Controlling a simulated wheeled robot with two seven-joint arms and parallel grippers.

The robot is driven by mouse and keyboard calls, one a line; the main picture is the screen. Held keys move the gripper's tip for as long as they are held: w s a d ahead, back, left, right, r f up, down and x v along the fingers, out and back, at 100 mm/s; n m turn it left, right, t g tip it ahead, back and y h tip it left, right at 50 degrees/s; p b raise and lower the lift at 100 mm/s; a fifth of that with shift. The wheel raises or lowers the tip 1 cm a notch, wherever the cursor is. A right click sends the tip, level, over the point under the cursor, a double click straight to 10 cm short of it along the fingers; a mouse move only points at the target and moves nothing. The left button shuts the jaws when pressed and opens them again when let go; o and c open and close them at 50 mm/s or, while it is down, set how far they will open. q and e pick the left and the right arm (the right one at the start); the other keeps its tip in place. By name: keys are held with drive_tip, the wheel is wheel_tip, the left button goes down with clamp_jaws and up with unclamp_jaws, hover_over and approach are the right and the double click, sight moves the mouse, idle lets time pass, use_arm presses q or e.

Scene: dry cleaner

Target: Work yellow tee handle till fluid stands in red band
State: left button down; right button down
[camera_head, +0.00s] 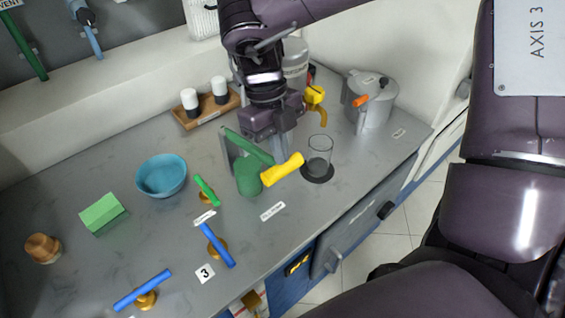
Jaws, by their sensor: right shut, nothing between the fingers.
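The yellow tee handle (283,169) lies tilted at the end of a green lever on a green pump body (248,178), near the middle of the counter. A clear glass (319,148) stands on a dark round base just right of it. The glass looks dark in its lower part; I cannot make out a red band or a fluid level. My right gripper (284,148) reaches down from the top, shut and empty, close above the yellow handle. I cannot tell whether it touches the handle or lever. My left gripper is not in view.
Behind stand a yellow tap (316,95), a grey lidded pot (371,103) and a wooden tray (205,108) with two white-topped jars. Left are a blue bowl (162,175), a green block (103,213) and several brass valves with blue or green handles. The counter's front edge runs lower right.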

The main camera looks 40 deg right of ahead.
sight(271, 159)
drive_tip(key=shift+f+b, duration=1.65)
drive_tip(key=shift+f, duration=0.65)
drive_tip(key=shift+r, duration=0.1)
drive_tip(key=w+p, duration=0.1)
drive_tip(key=w+r+p, duration=0.1)
drive_tip(key=p, duration=0.1)
drive_tip(key=shift+w+a+r, duration=0.15)
drive_tip(key=shift+w+a, duration=0.05)
drive_tip(key=shift+w, duration=0.1)
drive_tip(key=shift+w+f, duration=0.2)
drive_tip(key=shift+w, duration=0.05)
